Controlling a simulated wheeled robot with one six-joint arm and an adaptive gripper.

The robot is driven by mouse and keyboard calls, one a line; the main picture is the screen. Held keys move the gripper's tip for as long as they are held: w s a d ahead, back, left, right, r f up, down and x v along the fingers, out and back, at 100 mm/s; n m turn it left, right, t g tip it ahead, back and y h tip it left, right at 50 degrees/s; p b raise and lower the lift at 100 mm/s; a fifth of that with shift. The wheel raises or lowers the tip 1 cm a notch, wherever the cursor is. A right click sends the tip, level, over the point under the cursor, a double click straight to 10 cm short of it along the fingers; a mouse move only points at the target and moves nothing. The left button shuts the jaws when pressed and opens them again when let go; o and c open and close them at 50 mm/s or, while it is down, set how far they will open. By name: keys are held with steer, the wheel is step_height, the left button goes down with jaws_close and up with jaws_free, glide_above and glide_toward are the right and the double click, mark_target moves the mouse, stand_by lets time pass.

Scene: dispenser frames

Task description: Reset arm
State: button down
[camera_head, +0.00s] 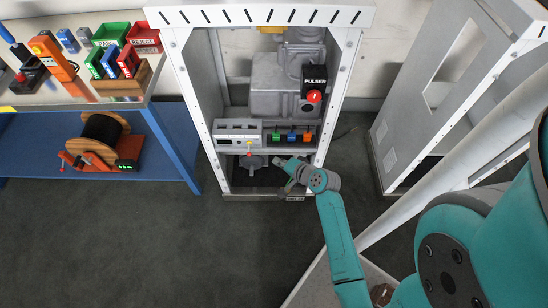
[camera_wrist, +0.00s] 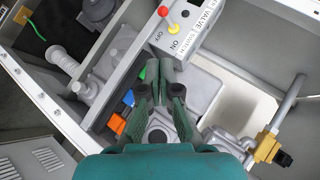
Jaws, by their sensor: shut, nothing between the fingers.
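My arm reaches into the lower part of the white dispenser frame (camera_head: 187,85), with my gripper (camera_head: 284,164) at the front of the lower opening. In the wrist view my gripper (camera_wrist: 160,68) is shut and empty, its two dark green fingers close together. The fingers point toward a grey switch box (camera_wrist: 195,30) marked VALVE SWITCH, with ON and OFF labels and a red-knobbed lever (camera_wrist: 163,12). Whether the fingertips touch anything cannot be told.
Green, blue and orange pieces (camera_head: 291,136) sit on the frame's shelf beside the box. A PULSER unit (camera_head: 314,82) with a red button is above. A blue workbench (camera_head: 165,130) stands left, another white frame (camera_head: 405,100) right. The floor at front left is clear.

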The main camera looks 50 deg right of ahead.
steer(key=shift+s, duration=0.1)
stand_by(0.6)
steer(key=s+a+r+n+h, duration=0.1)
steer(key=s+a+r+n, duration=0.15)
steer(key=s+a, duration=0.5)
steer(key=s+a+r+n, duration=0.1)
steer(key=s+a+n, duration=0.3)
steer(key=s+a, duration=0.35)
steer(key=s+a+r+n+t+y, duration=0.1)
steer(key=s+a+r+n, duration=0.3)
steer(key=r, duration=0.5)
steer(key=s+a+r+n+t+y, duration=0.1)
steer(key=s+a+r+n, duration=0.3)
steer(key=s+r, duration=0.4)
steer(key=shift+s+a+r+n+t+y, duration=0.15)
steer(key=shift+s+r+n+t+y, duration=0.15)
steer(key=shift+n+t, duration=0.5)
